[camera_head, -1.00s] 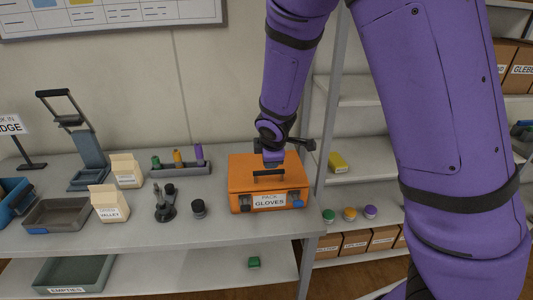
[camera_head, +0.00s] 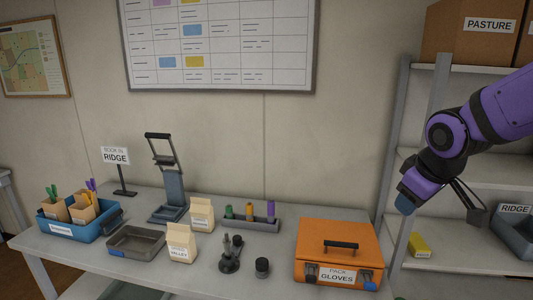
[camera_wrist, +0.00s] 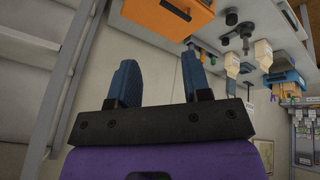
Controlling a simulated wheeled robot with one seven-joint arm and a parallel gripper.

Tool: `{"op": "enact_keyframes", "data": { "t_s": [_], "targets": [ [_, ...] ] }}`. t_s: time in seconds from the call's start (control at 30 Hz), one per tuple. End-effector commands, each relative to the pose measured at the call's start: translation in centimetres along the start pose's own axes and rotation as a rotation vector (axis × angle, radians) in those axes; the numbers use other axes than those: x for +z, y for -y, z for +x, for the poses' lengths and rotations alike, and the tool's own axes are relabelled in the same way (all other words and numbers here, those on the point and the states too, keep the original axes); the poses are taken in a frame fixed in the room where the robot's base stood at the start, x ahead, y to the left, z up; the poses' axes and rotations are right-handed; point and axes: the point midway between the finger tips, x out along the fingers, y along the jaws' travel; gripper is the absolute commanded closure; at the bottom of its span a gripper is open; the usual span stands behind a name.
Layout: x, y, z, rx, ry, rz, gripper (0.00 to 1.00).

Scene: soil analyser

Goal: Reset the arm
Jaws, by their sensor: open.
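My purple arm reaches in from the right in the head view. My gripper (camera_head: 440,205) hangs in the air to the right of the orange case, in front of the shelf rack. In the wrist view my gripper (camera_wrist: 160,80) shows two blue fingers spread apart with nothing between them. The orange case (camera_head: 340,242), labelled "PACK GLOVES", sits closed on the bench with its dark handle on top. The case also shows in the wrist view (camera_wrist: 160,14), apart from the fingers.
On the bench (camera_head: 205,268) stand a blue bin (camera_head: 75,228), a grey tray (camera_head: 135,242), paper bags (camera_head: 182,243), a vial rack (camera_head: 262,224) and a dark stand (camera_head: 230,258). A shelf rack (camera_head: 470,170) holds a yellow box (camera_head: 418,244) and a grey bin (camera_head: 512,236).

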Motion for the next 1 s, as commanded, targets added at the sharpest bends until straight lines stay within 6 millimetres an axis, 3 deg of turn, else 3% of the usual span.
{"op": "enact_keyframes", "data": {
  "t_s": [0.2, 0.5, 0.7, 1.0],
  "targets": [
    [3.8, 0.6, -6.0, -0.014, -0.019, 0.208, 0.56],
    [8.8, 3.5, -12.2, -0.02, -0.029, 0.446, 0.56],
    [10.7, 5.1, -14.0, -0.017, -0.027, 0.528, 0.56],
    [11.1, 5.5, -14.3, -0.018, -0.025, 0.547, 0.56]
  ]
}}
